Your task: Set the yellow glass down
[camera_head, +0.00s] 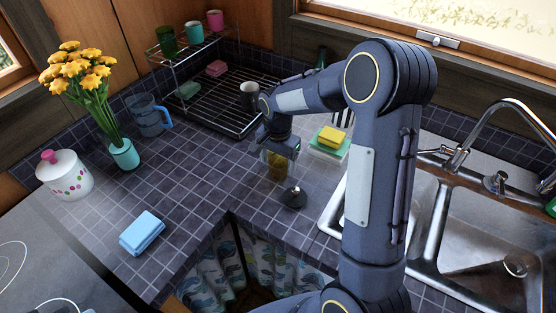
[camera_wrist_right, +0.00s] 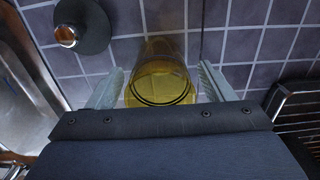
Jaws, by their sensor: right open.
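The yellow glass (camera_head: 277,166) stands on the dark tiled counter (camera_head: 205,190), left of the sink. In the right wrist view the yellow glass (camera_wrist_right: 160,78) lies between the two fingers of my right gripper (camera_wrist_right: 160,90). There is a gap between each finger and the glass, so the gripper is open around it. In the head view my right gripper (camera_head: 279,150) is over the glass and hides its upper part. My left gripper is not in view.
A dark round-based object (camera_head: 293,197) stands close beside the glass. Sponges (camera_head: 330,140) lie to the right, near the sink (camera_head: 475,245). The counter to the left is clear up to a blue sponge (camera_head: 142,233).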

